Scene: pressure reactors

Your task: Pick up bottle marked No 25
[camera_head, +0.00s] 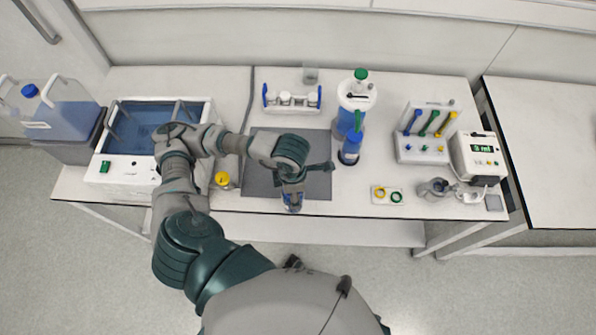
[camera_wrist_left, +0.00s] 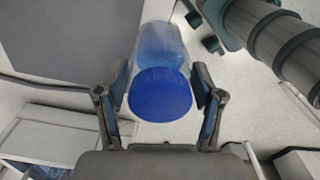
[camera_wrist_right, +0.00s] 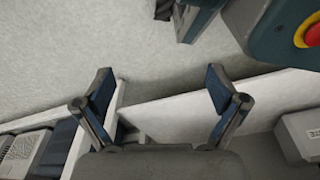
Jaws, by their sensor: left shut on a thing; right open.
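My left gripper (camera_head: 291,183) is shut on a clear bottle with a blue cap (camera_head: 292,203), at the front edge of the grey mat (camera_head: 262,180). In the left wrist view the bottle (camera_wrist_left: 160,45) sits between the two fingers of the left gripper (camera_wrist_left: 160,95), its round blue cap facing the camera and blue contents showing behind. No number can be read on it, so I cannot tell if it is No 25. My right gripper (camera_wrist_right: 160,85) is open and empty in the right wrist view, above the floor and a white surface; I cannot make it out in the head view.
A blue-capped bottle (camera_head: 350,150) stands right of the mat, before a green-capped vessel (camera_head: 356,98). A white rack (camera_head: 292,100) is behind the mat. A water bath (camera_head: 120,168) and yellow-capped bottle (camera_head: 222,180) are left. A tube stand (camera_head: 424,150) and meter (camera_head: 477,156) are right.

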